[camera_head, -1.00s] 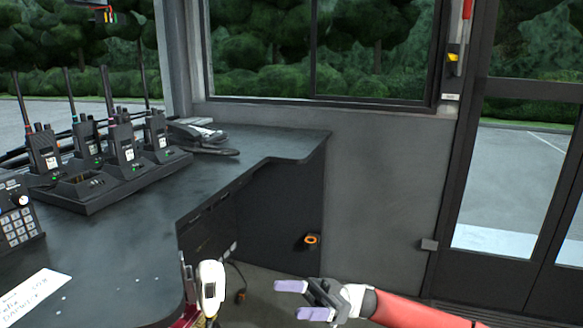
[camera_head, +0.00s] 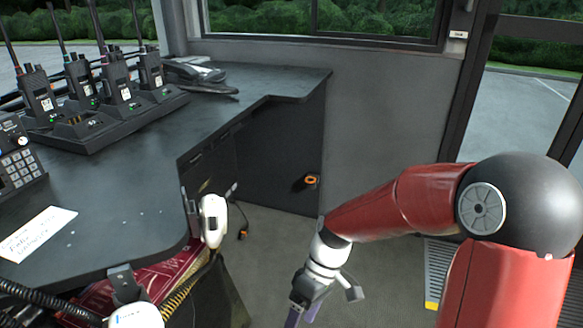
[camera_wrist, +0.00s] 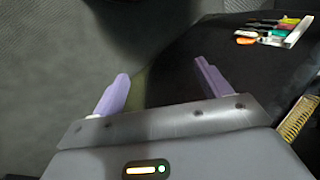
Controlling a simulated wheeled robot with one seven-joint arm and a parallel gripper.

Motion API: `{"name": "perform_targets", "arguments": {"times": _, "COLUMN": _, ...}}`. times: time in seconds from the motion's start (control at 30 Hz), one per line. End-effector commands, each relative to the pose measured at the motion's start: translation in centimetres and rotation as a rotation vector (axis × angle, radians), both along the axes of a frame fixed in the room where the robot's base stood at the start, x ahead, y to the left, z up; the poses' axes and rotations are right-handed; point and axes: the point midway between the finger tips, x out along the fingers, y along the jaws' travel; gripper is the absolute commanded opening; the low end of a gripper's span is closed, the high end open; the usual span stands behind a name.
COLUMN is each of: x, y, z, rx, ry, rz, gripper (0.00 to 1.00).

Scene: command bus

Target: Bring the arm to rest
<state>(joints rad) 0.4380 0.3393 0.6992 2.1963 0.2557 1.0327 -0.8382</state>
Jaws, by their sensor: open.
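My gripper (camera_head: 305,305) hangs low at the bottom centre of the head view, to the right of the desk and over the floor. Its lower end is cut off by the frame edge there. In the wrist view my gripper (camera_wrist: 160,88) shows its two purple fingers spread apart with nothing between them. My red arm reaches in from the right of the head view, bent at a dark elbow joint and sloping down to the gripper.
The dark desk (camera_head: 130,165) fills the left, with several radios in a charger (camera_head: 110,125). A white handset (camera_head: 213,220) hangs at its edge. A second white handset (camera_head: 135,315) is lower left. The door (camera_head: 520,90) stands right. Floor (camera_head: 275,245) is clear between desk and arm.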

Motion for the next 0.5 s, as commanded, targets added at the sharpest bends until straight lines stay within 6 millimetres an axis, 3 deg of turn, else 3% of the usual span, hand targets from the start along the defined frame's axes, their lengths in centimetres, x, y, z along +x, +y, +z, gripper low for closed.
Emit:
{"name": "perform_targets", "arguments": {"times": 0.2, "x": -0.7, "y": -4.7, "z": 4.5, "rx": -0.290, "ry": -0.205, "rz": -0.246, "gripper": 0.77}}
{"name": "perform_targets", "arguments": {"times": 0.5, "x": -3.8, "y": -9.9, "z": 12.4, "rx": -0.408, "ry": -0.512, "rz": -0.679, "gripper": 0.77}}
